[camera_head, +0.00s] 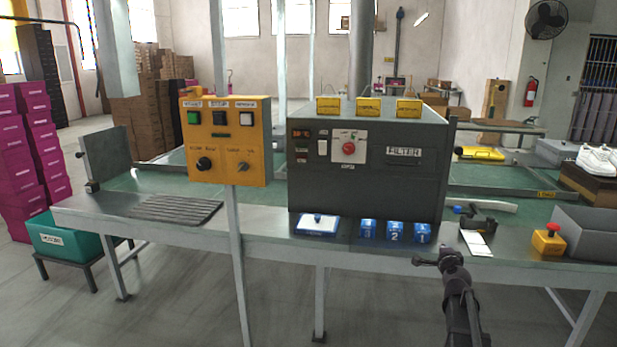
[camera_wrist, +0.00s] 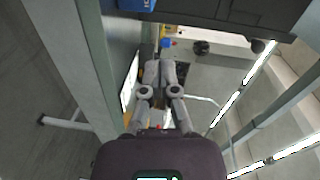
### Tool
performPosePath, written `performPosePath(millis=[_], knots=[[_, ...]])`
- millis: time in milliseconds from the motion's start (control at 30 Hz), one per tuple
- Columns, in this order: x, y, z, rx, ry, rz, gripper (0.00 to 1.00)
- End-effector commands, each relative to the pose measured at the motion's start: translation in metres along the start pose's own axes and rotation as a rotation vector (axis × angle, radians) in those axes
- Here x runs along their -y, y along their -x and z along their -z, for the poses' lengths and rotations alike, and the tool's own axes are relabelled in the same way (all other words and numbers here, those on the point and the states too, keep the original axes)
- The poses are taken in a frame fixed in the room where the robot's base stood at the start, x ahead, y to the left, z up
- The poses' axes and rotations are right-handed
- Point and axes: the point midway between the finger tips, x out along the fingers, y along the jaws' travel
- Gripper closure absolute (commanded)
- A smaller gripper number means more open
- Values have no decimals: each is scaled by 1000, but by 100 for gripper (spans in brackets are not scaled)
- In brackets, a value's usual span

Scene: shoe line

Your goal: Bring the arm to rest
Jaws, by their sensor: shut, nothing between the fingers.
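My arm rises in front of the workbench (camera_head: 270,248) in the head view, right of centre. My gripper (camera_head: 424,262) is at its upper end, just below the bench's front edge in the picture. In the wrist view my gripper (camera_wrist: 166,66) has its two grey fingers close together, with nothing held between them. The wrist picture is turned on its side, with the bench edge and posts slanting through it.
Blue numbered blocks (camera_head: 395,232) and a blue-and-white tray (camera_head: 317,225) lie along the bench front. A dark filter machine (camera_head: 400,185) stands behind them. A yellow control box (camera_head: 226,172) hangs on a post. A grey bin (camera_head: 590,235) and a red-topped button box (camera_head: 549,243) sit right.

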Motion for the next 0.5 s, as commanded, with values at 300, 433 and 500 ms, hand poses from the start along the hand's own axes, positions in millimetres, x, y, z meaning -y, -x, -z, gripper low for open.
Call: performPosePath(millis=[300, 433, 500], knots=[[-18, 24, -67, 198, 188, -93, 100], [-34, 46, -107, 329, 316, -160, 100], [-47, 64, -132, 418, 404, -208, 100]])
